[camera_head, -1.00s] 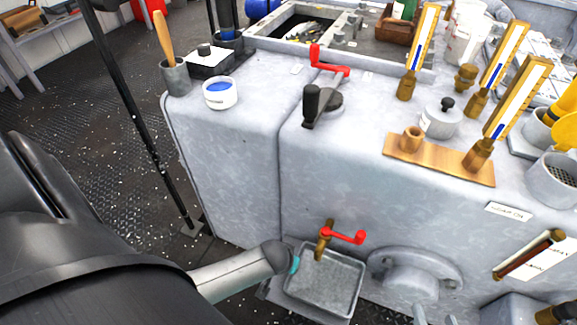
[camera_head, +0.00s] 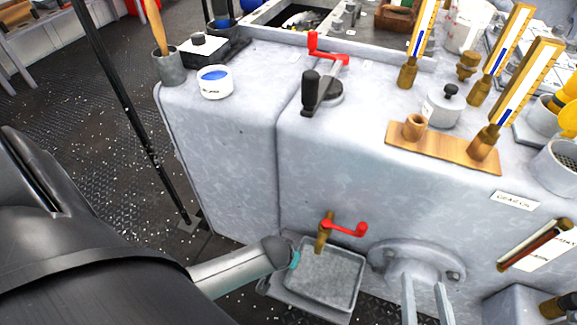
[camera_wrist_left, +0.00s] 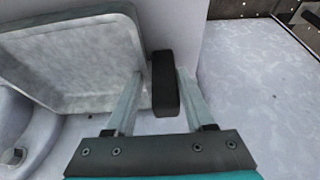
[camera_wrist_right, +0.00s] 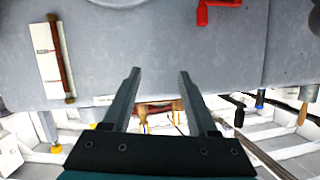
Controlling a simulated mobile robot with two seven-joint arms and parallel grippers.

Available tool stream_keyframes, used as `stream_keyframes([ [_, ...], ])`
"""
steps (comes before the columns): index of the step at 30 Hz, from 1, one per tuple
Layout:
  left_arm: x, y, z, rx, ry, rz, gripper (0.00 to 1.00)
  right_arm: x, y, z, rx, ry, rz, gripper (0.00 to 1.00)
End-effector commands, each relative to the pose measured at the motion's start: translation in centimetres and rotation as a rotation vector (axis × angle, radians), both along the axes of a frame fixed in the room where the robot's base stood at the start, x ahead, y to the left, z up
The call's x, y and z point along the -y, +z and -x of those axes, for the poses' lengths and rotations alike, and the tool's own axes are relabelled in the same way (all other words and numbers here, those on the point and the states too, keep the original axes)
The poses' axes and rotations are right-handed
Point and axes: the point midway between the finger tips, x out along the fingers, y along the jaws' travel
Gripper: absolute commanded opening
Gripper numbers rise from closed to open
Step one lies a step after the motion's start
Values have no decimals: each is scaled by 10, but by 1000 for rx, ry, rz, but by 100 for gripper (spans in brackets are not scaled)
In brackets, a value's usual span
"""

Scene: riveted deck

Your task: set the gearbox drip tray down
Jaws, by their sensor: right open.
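The grey drip tray (camera_head: 325,278) is below the brass tap with a red handle (camera_head: 345,228), at the foot of the grey housing. It seems to lie on or just over a grey ledge; contact cannot be told. In the left wrist view, the tray (camera_wrist_left: 70,60) is at left and a black handle (camera_wrist_left: 165,85) is between the fingers of my left gripper (camera_wrist_left: 160,90). Whether they press on it is unclear. In the head view my left arm hides this handle. My right gripper (camera_head: 427,295) is open and empty, near the round flange (camera_head: 415,262).
The gearbox housing (camera_head: 220,150) fills the middle. On top are a white tub (camera_head: 215,82), a black-and-red lever (camera_head: 325,75) and yellow gauges (camera_head: 510,90). A framed tube (camera_head: 537,245) is on the front at right. A black pole (camera_head: 125,110) stands on the deck at left.

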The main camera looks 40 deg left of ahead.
Motion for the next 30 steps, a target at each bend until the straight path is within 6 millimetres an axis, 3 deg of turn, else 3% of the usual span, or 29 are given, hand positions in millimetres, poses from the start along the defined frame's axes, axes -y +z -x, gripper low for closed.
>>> stream_keyframes([
  [6, 0, 0, 0, 1, 0, 0, 78, 0, 0, 0, -1, -1, 1, 59],
  [18, 0, 4, 0, 0, 0, 0, 78, 3, 0, -1, -25, -1, 18, 59],
  [30, 2, 22, 7, 1, 0, 1, 78, 24, -9, 2, -221, -11, 132, 59],
])
